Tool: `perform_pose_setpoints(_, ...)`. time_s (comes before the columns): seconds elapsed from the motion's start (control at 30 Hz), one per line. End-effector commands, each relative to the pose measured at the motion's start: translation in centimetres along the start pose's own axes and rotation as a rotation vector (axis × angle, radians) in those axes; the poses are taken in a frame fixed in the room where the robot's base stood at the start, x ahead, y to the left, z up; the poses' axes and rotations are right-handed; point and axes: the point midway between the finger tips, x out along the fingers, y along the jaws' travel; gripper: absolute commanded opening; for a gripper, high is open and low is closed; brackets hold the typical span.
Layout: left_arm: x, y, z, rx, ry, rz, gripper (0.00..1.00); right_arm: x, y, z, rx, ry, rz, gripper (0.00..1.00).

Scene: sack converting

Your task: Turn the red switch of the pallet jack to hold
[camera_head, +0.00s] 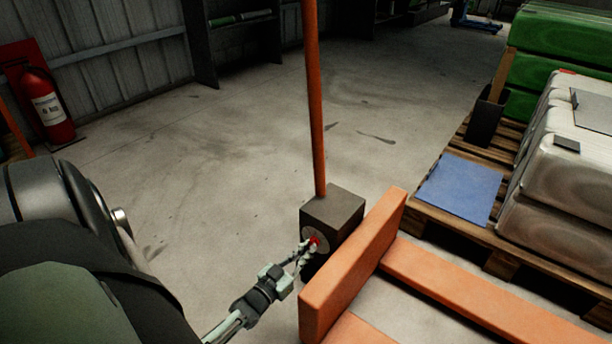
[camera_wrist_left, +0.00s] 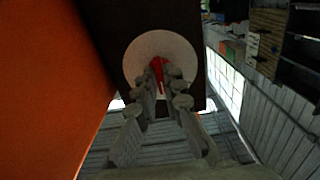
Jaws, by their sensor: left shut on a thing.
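The red switch (camera_head: 314,240) sits on a pale round plate (camera_wrist_left: 135,62) on the side of a dark box at the foot of the pallet jack's orange pole. My left gripper (camera_head: 304,252) reaches the switch from the lower left. In the left wrist view the red switch (camera_wrist_left: 158,70) stands between the fingertips of the left gripper (camera_wrist_left: 163,90), which is shut on it. The fingers hide part of the switch and plate, and I cannot read any marking there. My right gripper is not in view.
The pallet jack's orange frame (camera_head: 350,265) stands close to the right of my left gripper. A wooden pallet (camera_head: 440,215) with sacks and a blue sheet (camera_head: 460,189) lies at right. A fire extinguisher (camera_head: 50,108) stands at far left. The middle floor is clear.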

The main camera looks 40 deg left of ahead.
Motion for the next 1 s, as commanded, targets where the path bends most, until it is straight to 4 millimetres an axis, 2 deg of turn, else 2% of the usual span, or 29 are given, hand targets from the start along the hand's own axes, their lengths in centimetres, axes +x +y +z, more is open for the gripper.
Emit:
perform_pose_setpoints(0.37, 0.0, 0.0, 0.0, -0.004, 0.001, 0.000, 0.00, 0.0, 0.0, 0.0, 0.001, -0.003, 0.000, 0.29)
perform_pose_setpoints(0.4, 0.0, 0.0, 0.0, -0.004, 0.001, 0.000, 0.12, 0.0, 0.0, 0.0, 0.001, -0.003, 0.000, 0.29)
perform_pose_setpoints(0.53, 0.0, 0.0, 0.0, -0.003, 0.001, 0.000, 0.28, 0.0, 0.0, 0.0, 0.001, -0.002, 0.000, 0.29)
perform_pose_setpoints(0.57, 0.0, 0.0, 0.0, -0.003, 0.001, 0.000, 0.29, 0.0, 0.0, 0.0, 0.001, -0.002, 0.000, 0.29)
perform_pose_setpoints(0.87, -0.2, 0.0, 0.0, -0.003, 0.000, 0.000, 0.29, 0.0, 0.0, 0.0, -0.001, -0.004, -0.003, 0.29)
perform_pose_setpoints(1.0, -1.7, 0.0, 0.1, -0.004, -0.002, 0.000, 0.29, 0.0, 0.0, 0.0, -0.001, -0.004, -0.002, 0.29)
